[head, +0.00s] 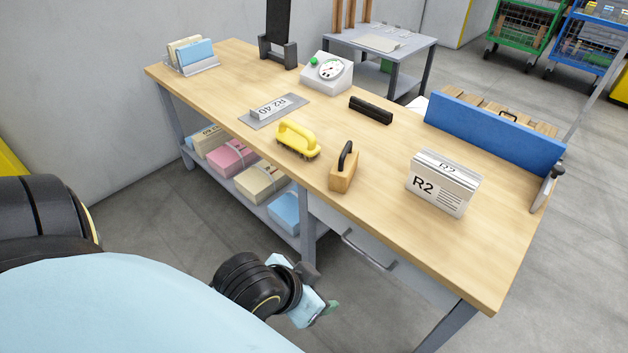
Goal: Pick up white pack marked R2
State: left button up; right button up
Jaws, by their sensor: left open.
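The white pack marked R2 (443,183) stands upright on the right part of the wooden workbench (400,225), its printed front towards me. My left gripper (320,289) is in front of the bench, below its top, to the left of and nearer to me than the pack. It is open, with nothing seen between its fingers, and it is apart from the pack. My right gripper is out of the picture.
A wooden block with a black handle (344,169) and a yellow brush (298,139) stand left of the pack. A blue panel (493,132) rises behind it. A drawer handle (368,250) juts from the bench front. Bare wood surrounds the pack.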

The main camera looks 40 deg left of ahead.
aim_at(447, 184)
jog(key=k, duration=0.5)
jog(key=z, duration=0.9)
jog(key=i, duration=0.8)
jog(key=u, duration=1.85)
jog(key=i, duration=0.5)
jog(key=u, duration=0.05)
